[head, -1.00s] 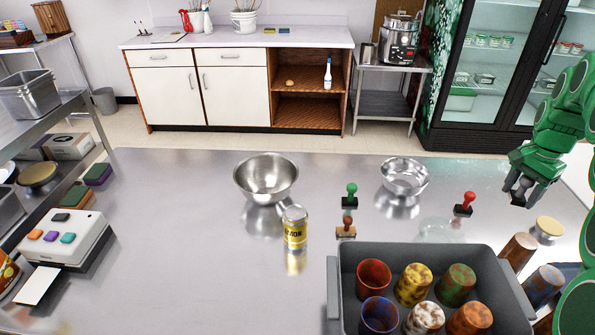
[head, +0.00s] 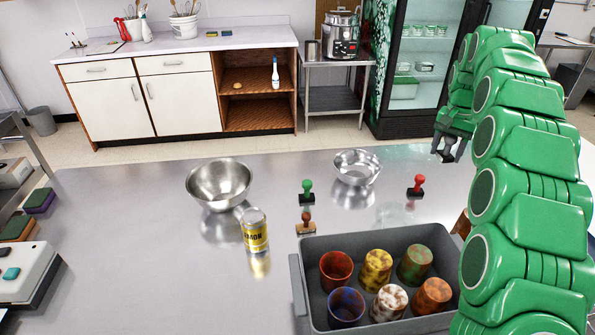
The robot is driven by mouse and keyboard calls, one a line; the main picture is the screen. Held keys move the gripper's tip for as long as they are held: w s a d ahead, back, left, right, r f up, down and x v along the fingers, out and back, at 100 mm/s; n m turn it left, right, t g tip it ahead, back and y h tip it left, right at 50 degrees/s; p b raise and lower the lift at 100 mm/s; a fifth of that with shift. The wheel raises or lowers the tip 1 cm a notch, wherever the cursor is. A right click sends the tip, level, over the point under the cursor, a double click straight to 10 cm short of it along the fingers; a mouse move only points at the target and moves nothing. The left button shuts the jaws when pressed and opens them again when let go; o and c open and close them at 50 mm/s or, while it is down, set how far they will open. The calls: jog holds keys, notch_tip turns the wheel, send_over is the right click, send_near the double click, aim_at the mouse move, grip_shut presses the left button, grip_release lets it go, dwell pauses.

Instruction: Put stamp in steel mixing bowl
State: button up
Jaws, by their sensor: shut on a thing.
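The large steel mixing bowl (head: 207,200) stands upright on the steel table, left of centre, with nothing visible inside. A smaller shiny bowl (head: 352,177) stands to its right. Three stamps stand on the table: one with a green handle (head: 307,187), one with a red handle (head: 417,183), and one with a brown-orange handle (head: 306,220). My gripper (head: 449,154) is raised at the right, beyond the red stamp and apart from it. It is shut on a small dark thing, too small and shadowed to identify.
A yellow-labelled can (head: 255,232) stands just in front of the large bowl. A grey bin (head: 296,283) with several mottled cups fills the front right. My green arm hides the table's right side. The table's left and front left are clear, beside a white device (head: 22,268).

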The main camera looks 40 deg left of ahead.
jog(key=s+a+f+n, duration=0.1)
jog(key=s+a, duration=0.2)
jog(key=a, duration=0.6)
jog(key=s+a+f+n, duration=0.1)
jog(key=s+a, duration=0.2)
jog(key=a, duration=0.5)
jog(key=n, duration=0.7)
send_near(221, 196)
jog(key=s+d+r, duration=0.3)
jog(key=d+r, duration=0.1)
jog(key=d, duration=0.1)
jog(key=shift+a+f, duration=0.15)
jog(key=shift+f, duration=3.95)
jog(key=shift+f, duration=0.3)
jog(key=o, duration=1.1)
jog(key=shift+o, duration=0.2)
notch_tip(221, 196, up, 8)
